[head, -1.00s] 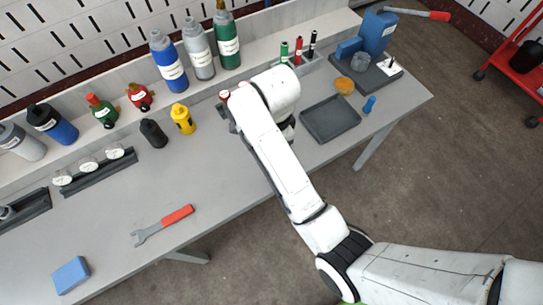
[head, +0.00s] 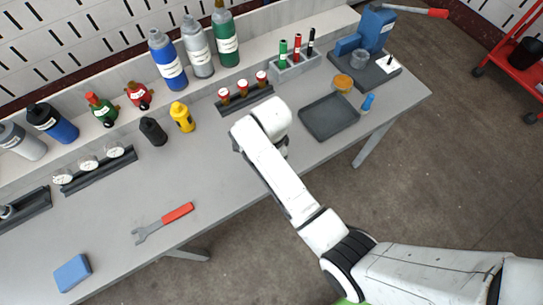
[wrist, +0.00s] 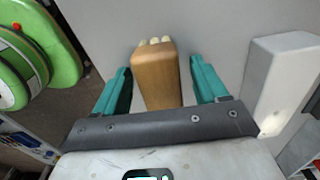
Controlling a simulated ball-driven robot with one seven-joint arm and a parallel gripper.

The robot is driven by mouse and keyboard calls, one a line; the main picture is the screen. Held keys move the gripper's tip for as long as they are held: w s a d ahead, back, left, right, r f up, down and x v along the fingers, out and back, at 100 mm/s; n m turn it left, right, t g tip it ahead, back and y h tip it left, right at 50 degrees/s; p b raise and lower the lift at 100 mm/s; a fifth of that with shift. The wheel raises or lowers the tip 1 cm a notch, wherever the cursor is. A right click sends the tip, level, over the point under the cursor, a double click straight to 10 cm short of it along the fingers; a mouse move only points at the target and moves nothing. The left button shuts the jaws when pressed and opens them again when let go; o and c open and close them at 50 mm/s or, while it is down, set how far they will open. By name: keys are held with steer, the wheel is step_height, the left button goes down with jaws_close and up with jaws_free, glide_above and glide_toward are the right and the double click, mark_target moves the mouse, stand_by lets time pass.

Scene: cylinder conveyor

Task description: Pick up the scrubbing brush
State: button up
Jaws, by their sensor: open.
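The scrubbing brush (wrist: 157,78) shows in the wrist view as a wooden block with pale bristle tufts at its far end. It lies between the two teal fingers of my gripper (wrist: 160,68). The fingers are open, with a gap visible on the brush's right side and a narrower one on its left. In the head view my white arm hides the brush and most of the gripper. I cannot tell the gripper's exact height over the table.
The grey table (head: 215,190) is clear around my arm. A red-handled wrench (head: 165,222) and a blue block (head: 72,273) lie to the left.

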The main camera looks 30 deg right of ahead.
steer(key=shift+c, duration=0.2)
steer(key=c, duration=1)
steer(key=shift+r, duration=0.45)
step_height(320, 180, up, 3)
steer(key=shift+s+f+b, duration=0.1)
steer(key=shift+f+b, duration=0.1)
steer(key=shift+b, duration=0.1)
steer(key=shift+s+d+r+p, duration=0.65)
steer(key=shift+s+r, duration=0.95)
steer(key=shift+s, duration=0.6)
steer(key=shift+s+d+r+p, duration=0.65)
steer(key=shift+s+r, duration=0.95)
steer(key=shift+s, duration=0.65)
steer(key=shift+s+d+r+p, duration=0.5)
steer(key=shift+s+r+p, duration=0.2)
steer(key=shift+s+r, duration=1.2)
